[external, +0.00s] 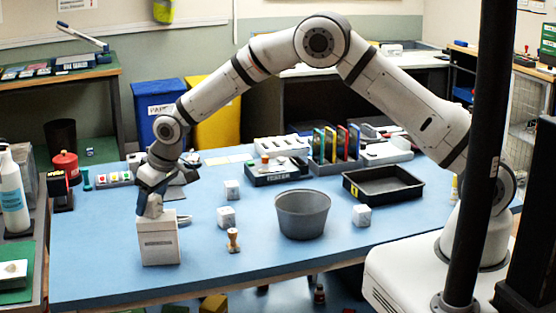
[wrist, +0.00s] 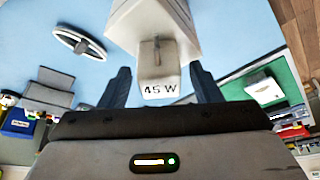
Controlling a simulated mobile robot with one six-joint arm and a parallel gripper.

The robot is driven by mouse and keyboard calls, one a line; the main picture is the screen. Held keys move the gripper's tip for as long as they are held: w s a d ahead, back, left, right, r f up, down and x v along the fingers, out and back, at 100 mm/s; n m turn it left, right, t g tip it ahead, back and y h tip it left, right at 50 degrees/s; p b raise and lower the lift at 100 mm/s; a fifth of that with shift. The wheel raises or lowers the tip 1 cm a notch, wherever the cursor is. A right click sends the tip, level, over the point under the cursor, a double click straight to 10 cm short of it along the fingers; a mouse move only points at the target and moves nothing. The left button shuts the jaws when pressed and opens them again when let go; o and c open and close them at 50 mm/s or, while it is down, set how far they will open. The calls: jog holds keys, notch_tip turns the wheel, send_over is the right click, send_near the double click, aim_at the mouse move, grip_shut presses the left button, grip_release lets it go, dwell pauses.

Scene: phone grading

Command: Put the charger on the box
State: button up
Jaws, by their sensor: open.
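A white box (external: 160,243) stands upright at the near left of the blue table. The small off-white charger (external: 154,206) appears to rest on top of the box. In the wrist view the charger (wrist: 158,88) shows the marking "45 W", with the box (wrist: 150,28) directly beyond it. My gripper (external: 152,190) is just above the box, pointing down around the charger. In the wrist view the dark fingers of my gripper (wrist: 160,78) stand on both sides of the charger, with visible gaps. Whether the charger's whole underside touches the box is hidden.
A grey bucket (external: 302,215), a wooden stamp (external: 233,240) and several white cubes (external: 226,217) stand right of the box. A black tray (external: 383,194) and a rack of coloured phones (external: 335,150) lie farther back.

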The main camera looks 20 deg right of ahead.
jog(key=shift+r, duration=0.25)
jog(key=b+v, duration=0.2)
jog(key=v, duration=1)
jog(key=shift+f, duration=0.1)
